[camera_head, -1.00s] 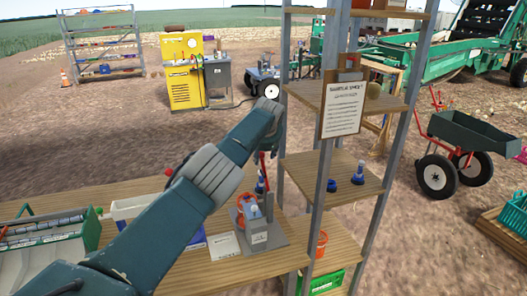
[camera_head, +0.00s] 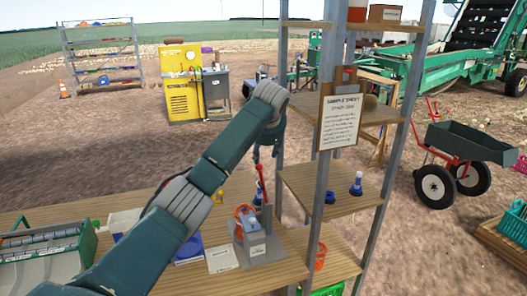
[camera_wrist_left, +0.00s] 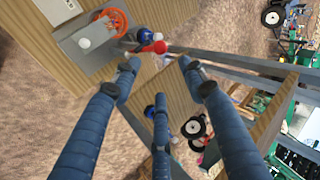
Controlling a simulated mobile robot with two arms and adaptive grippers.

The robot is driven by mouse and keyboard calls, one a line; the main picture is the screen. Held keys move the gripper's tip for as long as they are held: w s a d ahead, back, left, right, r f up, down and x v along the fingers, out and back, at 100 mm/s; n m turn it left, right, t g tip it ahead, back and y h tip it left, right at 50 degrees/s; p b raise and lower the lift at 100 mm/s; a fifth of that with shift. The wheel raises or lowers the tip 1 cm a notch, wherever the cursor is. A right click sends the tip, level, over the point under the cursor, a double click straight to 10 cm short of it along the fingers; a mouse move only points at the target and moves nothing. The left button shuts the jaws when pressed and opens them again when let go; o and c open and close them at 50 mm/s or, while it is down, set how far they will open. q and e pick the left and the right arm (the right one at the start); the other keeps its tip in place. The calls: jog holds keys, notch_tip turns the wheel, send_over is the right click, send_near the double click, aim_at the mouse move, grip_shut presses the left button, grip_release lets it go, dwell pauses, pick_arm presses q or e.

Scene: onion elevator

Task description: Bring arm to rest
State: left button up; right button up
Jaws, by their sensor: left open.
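My left arm reaches up and across from the lower left in the head view. Its gripper (camera_head: 268,147) hangs fingers-down beside the front left post of the shelf rack (camera_head: 322,190), above the far edge of the wooden table (camera_head: 195,275). In the left wrist view the three dark blue fingers of the gripper (camera_wrist_left: 160,80) are spread apart with nothing between them. The fingers partly cover the rack's boards and posts there. My right gripper is in neither view.
A grey device (camera_head: 257,247) with an orange ring and a white card (camera_head: 221,258) are on the table. Blue-capped bottles (camera_head: 356,184) stand on the rack's middle shelf. A clipboard (camera_head: 339,121) hangs on the rack. Open dirt ground lies behind the table.

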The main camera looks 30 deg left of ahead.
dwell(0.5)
